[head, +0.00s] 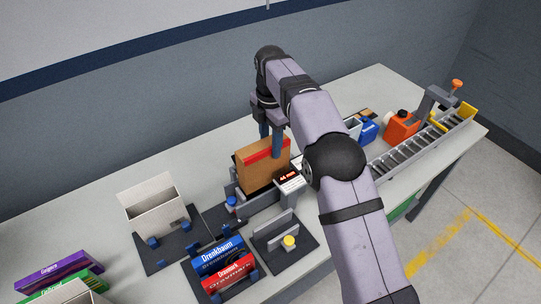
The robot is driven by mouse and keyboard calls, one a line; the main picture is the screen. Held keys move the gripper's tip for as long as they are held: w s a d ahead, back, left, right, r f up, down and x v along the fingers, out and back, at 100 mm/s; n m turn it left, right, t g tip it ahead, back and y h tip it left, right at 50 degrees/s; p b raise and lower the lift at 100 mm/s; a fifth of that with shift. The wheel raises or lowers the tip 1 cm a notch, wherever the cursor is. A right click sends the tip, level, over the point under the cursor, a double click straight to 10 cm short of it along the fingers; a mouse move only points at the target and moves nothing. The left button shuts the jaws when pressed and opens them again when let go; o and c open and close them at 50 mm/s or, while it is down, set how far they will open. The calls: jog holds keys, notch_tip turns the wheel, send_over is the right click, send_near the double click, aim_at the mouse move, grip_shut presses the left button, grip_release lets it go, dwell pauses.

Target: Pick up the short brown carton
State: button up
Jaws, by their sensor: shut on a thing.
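The short brown carton (262,168) has a red strip along its top edge. It stands in the middle of the table, at a dark fixture beside a small display with red digits. My gripper (271,142) points down from above, and its fingers are shut on the carton's top. One finger shows in front of the carton; the other is partly hidden. I cannot tell whether the carton's bottom touches the fixture.
An open white box (155,212) stands on the left. Blue and red boxes (222,262) sit in a front holder. Purple and green boxes (60,268) lie front left. An orange canister (402,126) and a roller conveyor (425,143) are at right. The table's back left is clear.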

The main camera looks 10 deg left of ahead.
notch_tip(320, 180, up, 5)
jog(key=shift+r+p, duration=0.2)
jog(key=shift+p, duration=0.15)
jog(key=shift+r+p, duration=0.85)
jog(key=shift+r, duration=0.6)
